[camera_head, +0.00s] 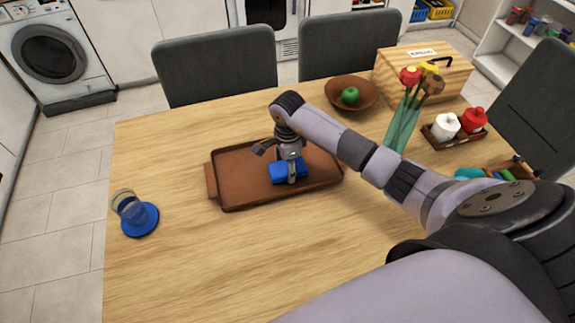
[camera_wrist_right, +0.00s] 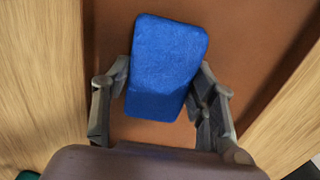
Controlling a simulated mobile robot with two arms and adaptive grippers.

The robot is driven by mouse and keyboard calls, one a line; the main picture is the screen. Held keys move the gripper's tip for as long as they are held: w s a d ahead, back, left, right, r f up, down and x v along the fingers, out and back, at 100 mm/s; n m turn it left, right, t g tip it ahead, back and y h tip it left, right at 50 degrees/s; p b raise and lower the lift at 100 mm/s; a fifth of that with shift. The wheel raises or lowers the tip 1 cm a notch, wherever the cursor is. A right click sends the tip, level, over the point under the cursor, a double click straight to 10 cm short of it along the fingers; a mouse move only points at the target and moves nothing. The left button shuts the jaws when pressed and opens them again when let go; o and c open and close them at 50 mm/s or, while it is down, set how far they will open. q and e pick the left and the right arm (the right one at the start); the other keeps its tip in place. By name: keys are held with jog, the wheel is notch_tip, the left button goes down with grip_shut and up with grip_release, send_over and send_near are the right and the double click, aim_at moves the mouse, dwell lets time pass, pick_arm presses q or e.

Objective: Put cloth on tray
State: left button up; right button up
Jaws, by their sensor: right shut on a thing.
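A folded blue cloth (camera_head: 283,170) shows at the middle of the brown tray (camera_head: 240,196) on the table. My right gripper (camera_head: 291,179) points down over the tray and is shut on the cloth. In the right wrist view the cloth (camera_wrist_right: 165,65) lies between the two fingers (camera_wrist_right: 160,100), with the tray surface (camera_wrist_right: 240,40) behind it. I cannot tell whether the cloth touches the tray or hangs just above it. My left gripper is not in view.
A glass (camera_head: 128,207) on a blue coaster (camera_head: 143,222) stands at left. Behind the tray are a bowl (camera_head: 362,92) with a green apple (camera_head: 349,95), a vase of flowers (camera_head: 405,125) and a wooden box (camera_head: 440,70). The table's front left is clear.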

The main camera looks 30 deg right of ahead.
jog(key=shift+f, duration=0.15)
jog(key=o, duration=1.2)
jog(key=shift+o, duration=0.2)
jog(key=shift+r, duration=0.35)
notch_tip(320, 180, up, 12)
jog(key=b, duration=0.2)
jog(key=shift+f, duration=0.15)
